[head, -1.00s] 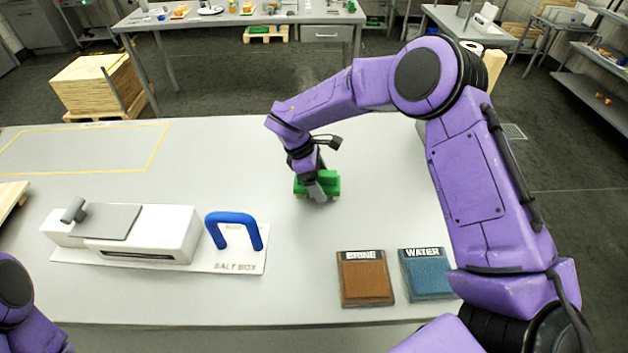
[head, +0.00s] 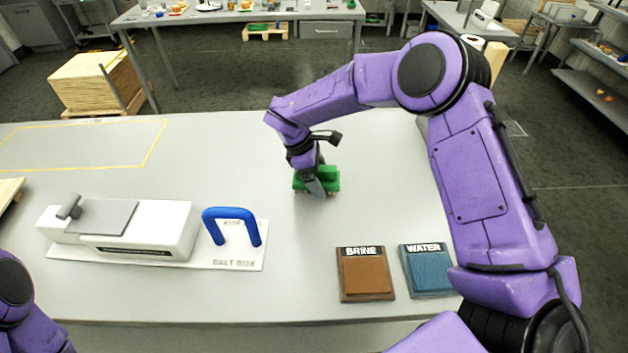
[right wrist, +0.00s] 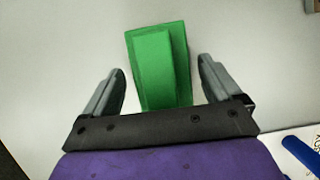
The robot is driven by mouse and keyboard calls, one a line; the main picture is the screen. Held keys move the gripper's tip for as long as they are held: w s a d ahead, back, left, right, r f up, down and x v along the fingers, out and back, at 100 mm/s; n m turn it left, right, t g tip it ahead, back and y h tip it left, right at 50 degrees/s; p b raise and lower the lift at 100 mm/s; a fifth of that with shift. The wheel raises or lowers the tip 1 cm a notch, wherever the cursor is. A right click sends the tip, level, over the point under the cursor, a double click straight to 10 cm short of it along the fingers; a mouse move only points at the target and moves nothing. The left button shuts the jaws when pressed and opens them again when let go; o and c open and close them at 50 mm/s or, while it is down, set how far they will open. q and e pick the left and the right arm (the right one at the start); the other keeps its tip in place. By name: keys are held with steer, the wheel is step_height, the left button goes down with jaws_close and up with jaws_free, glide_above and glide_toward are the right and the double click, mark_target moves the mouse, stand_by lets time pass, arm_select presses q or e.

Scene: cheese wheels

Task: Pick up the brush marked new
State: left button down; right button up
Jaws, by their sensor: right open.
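A green brush (head: 328,178) lies on the table (head: 380,160). My right gripper (head: 318,192) is down over it, in front of most of it in the head view. In the right wrist view the green brush (right wrist: 158,66) lies between the two spread fingers of the right gripper (right wrist: 160,85). A gap shows on each side, so the fingers do not touch it there. No "new" marking shows on the brush's visible faces. My left gripper is out of view; only part of my left arm shows at the lower left.
A salt box (head: 150,228) with a blue handle (head: 231,213) stands to the left on a white board. A brown brine pad (head: 366,279) and a blue water pad (head: 428,273) lie at the front right. A yellow outline (head: 150,158) marks the table's far left. The table between is clear.

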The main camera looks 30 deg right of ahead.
steer(key=c, duration=1.2)
steer(key=shift+r+p, duration=0.45)
steer(key=shift+p, duration=0.3)
steer(key=shift+w+r+b, duration=0.1)
steer(key=shift+r+b, duration=0.15)
steer(key=shift+b, duration=0.15)
step_height(320, 180, up, 2)
steer(key=shift+r+b, duration=0.1)
steer(key=shift+b, duration=0.25)
steer(key=s+a+r+b, duration=0.3)
steer(key=s+a+r, duration=0.2)
steer(key=s+a+r+b, duration=0.3)
steer(key=s+a+r, duration=0.1)
steer(key=a+r, duration=0.1)
steer(key=shift+s+a, duration=0.15)
steer(key=shift+s, duration=0.2)
